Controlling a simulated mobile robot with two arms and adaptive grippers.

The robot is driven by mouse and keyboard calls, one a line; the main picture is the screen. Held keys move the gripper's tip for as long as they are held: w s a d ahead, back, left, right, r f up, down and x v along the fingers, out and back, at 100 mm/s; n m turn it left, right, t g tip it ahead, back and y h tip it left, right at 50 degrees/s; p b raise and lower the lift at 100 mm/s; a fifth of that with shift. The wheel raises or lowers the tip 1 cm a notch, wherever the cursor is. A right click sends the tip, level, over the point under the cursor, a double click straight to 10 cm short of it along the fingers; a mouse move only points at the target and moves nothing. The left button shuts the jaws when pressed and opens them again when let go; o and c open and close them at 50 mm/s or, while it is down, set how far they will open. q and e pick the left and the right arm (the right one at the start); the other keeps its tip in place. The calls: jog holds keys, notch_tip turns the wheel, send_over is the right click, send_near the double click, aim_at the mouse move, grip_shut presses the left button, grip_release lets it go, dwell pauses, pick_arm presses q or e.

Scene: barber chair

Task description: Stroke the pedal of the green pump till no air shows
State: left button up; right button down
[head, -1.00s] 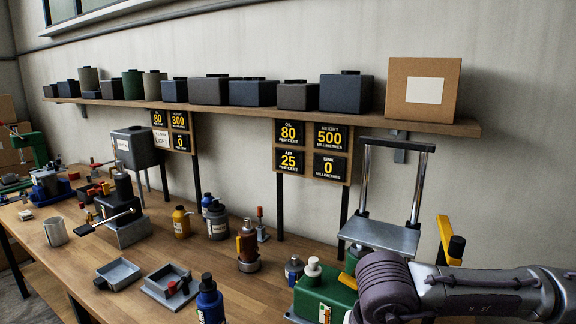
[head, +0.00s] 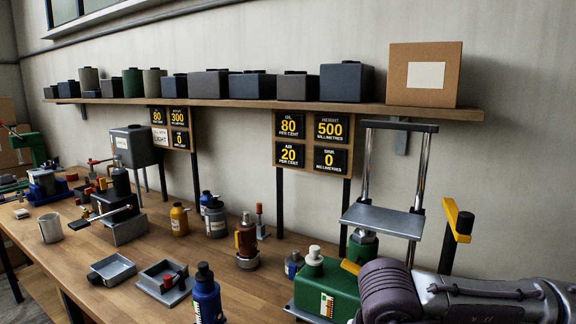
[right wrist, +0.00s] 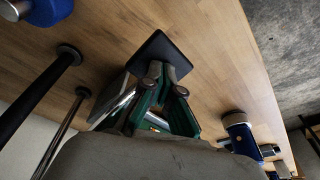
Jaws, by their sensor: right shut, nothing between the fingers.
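The green pump (head: 328,285) sits at the right front of the bench in the head view, with a white-topped knob and a scale label on its front. My right arm covers its right part, and I cannot make out its pedal there. In the right wrist view my right gripper (right wrist: 167,78) is shut and empty over green parts and a dark flat plate (right wrist: 160,57); I cannot tell whether it touches the plate. The air sign (head: 289,156) reads 20 per cent, the oil sign (head: 290,125) 80. My left gripper is out of view.
A lift frame with a grey platform (head: 383,218) stands behind the pump.

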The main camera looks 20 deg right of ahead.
jog(key=shift+b+x, duration=0.4)
jog(key=shift+x, duration=0.55)
jog(key=shift+s+r+p, duration=0.1)
jog(key=shift+r+p, duration=0.5)
jog(key=shift+r, duration=0.1)
jog(key=p+v, duration=0.2)
jog(key=v, duration=0.1)
jog(key=p+v, duration=0.1)
jog(key=v, duration=0.1)
jog(key=shift+w+r, duration=0.2)
jog(key=shift+w, duration=0.15)
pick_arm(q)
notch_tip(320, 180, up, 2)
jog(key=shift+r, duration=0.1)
pick_arm(e)
jog(key=shift+f, duration=0.1)
